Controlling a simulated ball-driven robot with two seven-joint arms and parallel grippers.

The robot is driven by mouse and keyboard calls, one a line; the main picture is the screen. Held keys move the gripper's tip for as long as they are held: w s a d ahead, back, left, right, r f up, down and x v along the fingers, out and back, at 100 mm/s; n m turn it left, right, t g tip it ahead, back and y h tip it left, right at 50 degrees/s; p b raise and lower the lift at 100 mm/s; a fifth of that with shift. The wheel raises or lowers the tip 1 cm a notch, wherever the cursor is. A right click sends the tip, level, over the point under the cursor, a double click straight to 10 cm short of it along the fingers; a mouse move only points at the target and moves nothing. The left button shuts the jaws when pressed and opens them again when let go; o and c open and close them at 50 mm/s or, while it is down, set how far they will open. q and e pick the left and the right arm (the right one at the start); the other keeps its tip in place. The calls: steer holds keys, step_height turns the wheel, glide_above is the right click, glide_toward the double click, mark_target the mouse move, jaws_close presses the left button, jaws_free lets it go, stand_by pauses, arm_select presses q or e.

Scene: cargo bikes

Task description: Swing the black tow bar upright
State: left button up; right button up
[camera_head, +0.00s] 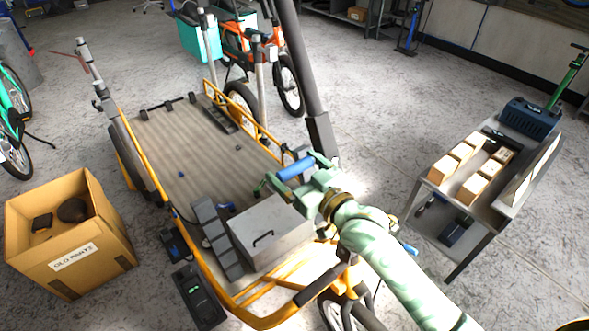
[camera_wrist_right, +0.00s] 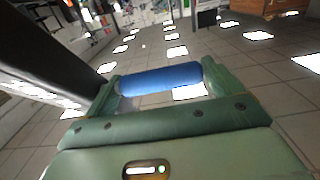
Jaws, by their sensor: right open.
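A thick black bar (camera_head: 301,75), which looks like the tow bar, runs from the top edge of the head view down to a wider block beside my right gripper. In the right wrist view the black bar (camera_wrist_right: 45,50) slants along the left. My right gripper (camera_head: 293,171) is open above the cargo bike's right side. A blue cylindrical grip (camera_head: 296,167) lies crosswise between its two fingers; it also shows in the right wrist view (camera_wrist_right: 160,78). I cannot tell whether the grip joins the bar. My left gripper is not in view.
The cargo bike's flat bed (camera_head: 190,145) has a yellow frame and carries a grey box (camera_head: 268,230). A cardboard box (camera_head: 70,235) stands at left. A grey cart (camera_head: 460,205) with small boxes stands at right. Floor between bike and cart is clear.

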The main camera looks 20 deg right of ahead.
steer(key=shift+w+a, duration=0.15)
steer(key=shift+w, duration=0.15)
steer(key=c, duration=1.1)
steer(key=s+d+r+t, duration=0.1)
steer(key=s+d+t, duration=0.1)
steer(key=s, duration=0.4)
steer(key=s+d+r+t+y, duration=0.1)
steer(key=s+d+r, duration=0.1)
steer(key=s, duration=0.4)
steer(key=shift+d+t+p, duration=0.2)
steer(key=shift+t+p, duration=0.15)
steer(key=shift+t, duration=0.05)
steer(key=shift+s, duration=0.1)
steer(key=o, duration=1.1)
steer(key=shift+r, duration=0.1)
